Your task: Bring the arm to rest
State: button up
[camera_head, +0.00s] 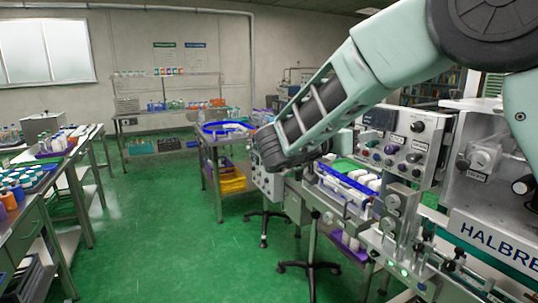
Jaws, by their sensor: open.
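My arm comes in from the upper right and slants down to the left across the picture, its pale green link ending at a dark rounded joint in front of the machine. My gripper does not show; the part of the arm beyond that joint is hidden or out of sight. No held object can be seen.
The sleeve machine (488,222) fills the right side, close under my arm. A blue-rimmed round tray (226,128) stands on a cart behind the joint. A bench with bottles (22,178) is at left. Green floor (165,235) is clear between.

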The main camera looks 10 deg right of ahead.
jog(key=w+a+f+n+t+y, duration=0.1)
jog(key=a+n+t+y, duration=0.3)
jog(key=a+y, duration=0.2)
jog(key=w+a+f+n+t+y, duration=0.2)
jog(key=a+n+t+y, duration=0.15)
jog(key=a+y, duration=0.3)
jog(key=s+a+f+n+g+y, duration=0.5)
jog(key=s+a+f+n+y, duration=0.15)
jog(key=s+a+y, duration=0.35)
jog(key=s+d+f+n+g+h, duration=0.1)
jog(key=s+f+n+g, duration=0.15)
jog(key=s, duration=0.55)
jog(key=s+d+f+n+g+h, duration=0.15)
jog(key=s+f+g, duration=0.25)
jog(key=s, duration=0.5)
jog(key=s+d+f+n+g+h, duration=0.1)
jog(key=s+d+f+g+h, duration=0.2)
jog(key=s+d, duration=0.6)
jog(key=shift+s+f+n+g+b, duration=0.3)
jog(key=shift+s+b, duration=0.15)
jog(key=shift+s, duration=0.4)
jog(key=shift+a, duration=0.1)
